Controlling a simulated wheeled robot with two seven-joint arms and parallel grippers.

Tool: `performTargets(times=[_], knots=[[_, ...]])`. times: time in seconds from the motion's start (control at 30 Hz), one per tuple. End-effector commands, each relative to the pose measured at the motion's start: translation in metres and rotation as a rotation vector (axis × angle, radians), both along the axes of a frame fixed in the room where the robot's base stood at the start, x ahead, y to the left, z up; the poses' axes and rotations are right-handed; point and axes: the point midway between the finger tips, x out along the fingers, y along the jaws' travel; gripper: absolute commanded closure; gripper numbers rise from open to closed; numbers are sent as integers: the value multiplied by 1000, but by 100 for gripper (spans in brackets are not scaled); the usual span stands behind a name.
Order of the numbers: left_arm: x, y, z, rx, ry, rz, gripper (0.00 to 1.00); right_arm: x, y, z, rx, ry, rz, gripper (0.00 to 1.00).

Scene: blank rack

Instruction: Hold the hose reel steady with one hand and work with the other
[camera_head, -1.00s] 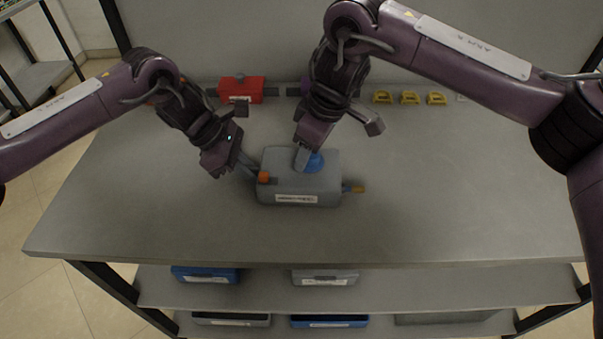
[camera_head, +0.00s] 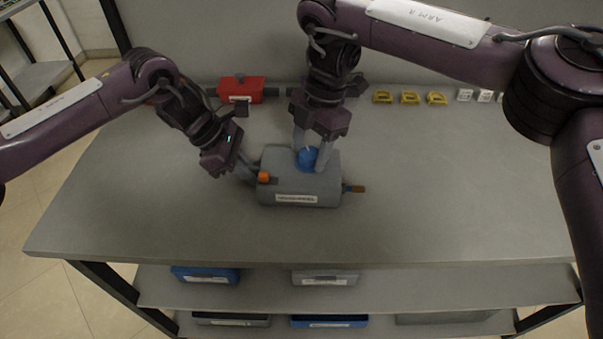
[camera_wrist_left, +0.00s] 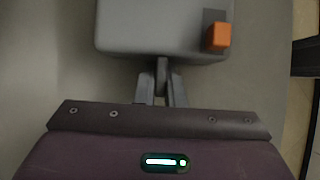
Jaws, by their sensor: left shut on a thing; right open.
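The hose reel is a grey box (camera_head: 300,187) with a white label, standing on the shelf top. It has a blue knob (camera_head: 306,157) on top, an orange part (camera_head: 263,177) at its left and a brass-coloured end (camera_head: 356,189) sticking out at its right. My left gripper (camera_head: 252,172) is shut on a grey tab at the box's left side. The left wrist view shows the fingers closed on this tab (camera_wrist_left: 162,68), with the orange part (camera_wrist_left: 217,36) close by. My right gripper (camera_head: 311,160) is open, pointing down, with its fingers on either side of the blue knob; contact is unclear.
A red box (camera_head: 241,88) stands at the back left. Several yellow pieces (camera_head: 410,98) and white pieces (camera_head: 465,95) line the back right. Blue bins (camera_head: 206,275) and grey bins (camera_head: 325,278) sit on lower shelves. The shelf top's front and right are clear.

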Motion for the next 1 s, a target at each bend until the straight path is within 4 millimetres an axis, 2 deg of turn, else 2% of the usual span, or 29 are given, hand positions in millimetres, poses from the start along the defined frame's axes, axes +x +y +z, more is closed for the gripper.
performTargets(times=[0.13, 0.4, 0.57, 0.93, 0.97, 1.0], knots=[[0, 0, -1, 1, 1, 0, 100, 0, 0, 0, 0, 0, -1, 47], [0, 0, -1, 1, 0, 1, 100, 0, 0, 0, 0, 0, -2, 81], [0, 0, -1, 1, 0, 1, 100, -1, 0, -1, 2, 2, -75, 81], [0, 0, -1, 1, 0, 0, 100, -1, 0, -1, 1, 2, -532, 81], [0, 0, 0, 1, 0, 0, 100, -1, 0, -1, -1, 1, -526, 59], [0, 0, -1, 1, 0, 0, 100, 0, 0, -1, 0, 0, -524, 53]])
